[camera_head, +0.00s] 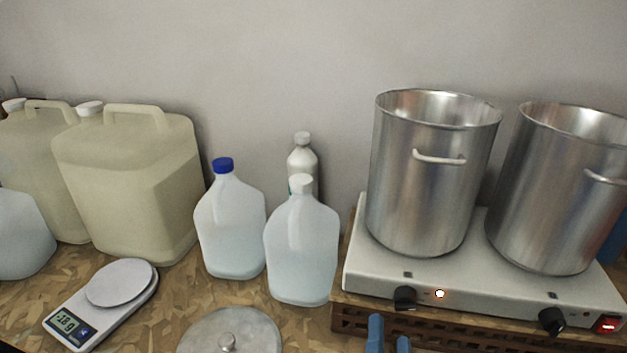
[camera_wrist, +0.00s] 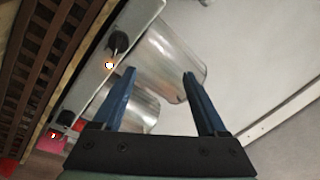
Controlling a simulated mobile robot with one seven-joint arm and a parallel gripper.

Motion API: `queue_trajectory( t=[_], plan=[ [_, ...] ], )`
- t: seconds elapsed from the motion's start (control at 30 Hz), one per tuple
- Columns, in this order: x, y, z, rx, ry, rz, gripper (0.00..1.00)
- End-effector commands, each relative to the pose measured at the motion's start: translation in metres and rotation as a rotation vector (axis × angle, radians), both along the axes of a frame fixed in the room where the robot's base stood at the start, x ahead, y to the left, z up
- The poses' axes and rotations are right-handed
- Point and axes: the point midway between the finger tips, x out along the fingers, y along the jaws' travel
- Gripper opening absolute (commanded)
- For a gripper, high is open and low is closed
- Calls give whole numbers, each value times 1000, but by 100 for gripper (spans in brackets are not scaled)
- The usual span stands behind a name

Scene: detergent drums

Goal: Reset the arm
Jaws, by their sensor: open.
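My gripper (camera_head: 389,335) shows at the bottom edge of the head view as two blue fingertips, in front of the hot plate's crate. In the wrist view the two blue fingers of my gripper (camera_wrist: 158,85) are spread apart with nothing between them held. Beyond them, in the wrist view, are two steel pots (camera_wrist: 172,58) and the hot plate's front with a black knob (camera_wrist: 118,42) and a lit orange lamp (camera_wrist: 109,65). The rest of my arm is out of the head view.
The white double hot plate (camera_head: 375,275) bears two steel pots (camera_head: 425,205) and stands on a brown slatted crate (camera_head: 375,322). Left of it are clear jugs (camera_head: 303,250), large beige canisters (camera_head: 130,190), a kitchen scale (camera_head: 120,283) and a metal lid (camera_head: 245,335). A plain wall stands behind.

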Motion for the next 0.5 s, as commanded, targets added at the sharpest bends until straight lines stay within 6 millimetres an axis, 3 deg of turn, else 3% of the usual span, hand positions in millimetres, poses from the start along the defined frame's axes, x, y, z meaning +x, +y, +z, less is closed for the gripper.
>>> queue_trajectory(
  t=[0.03, 0.1, 0.23, 0.37, 0.5],
  plan=[
    [15, 11, 36, -64, -52, 22, 75],
    [31, 27, 83, -171, -110, 40, 75],
    [45, 54, 171, -368, -218, 39, 75],
    [39, 78, 257, -549, -326, -6, 75],
    [15, 96, 336, -712, -430, -94, 75]
  ],
)
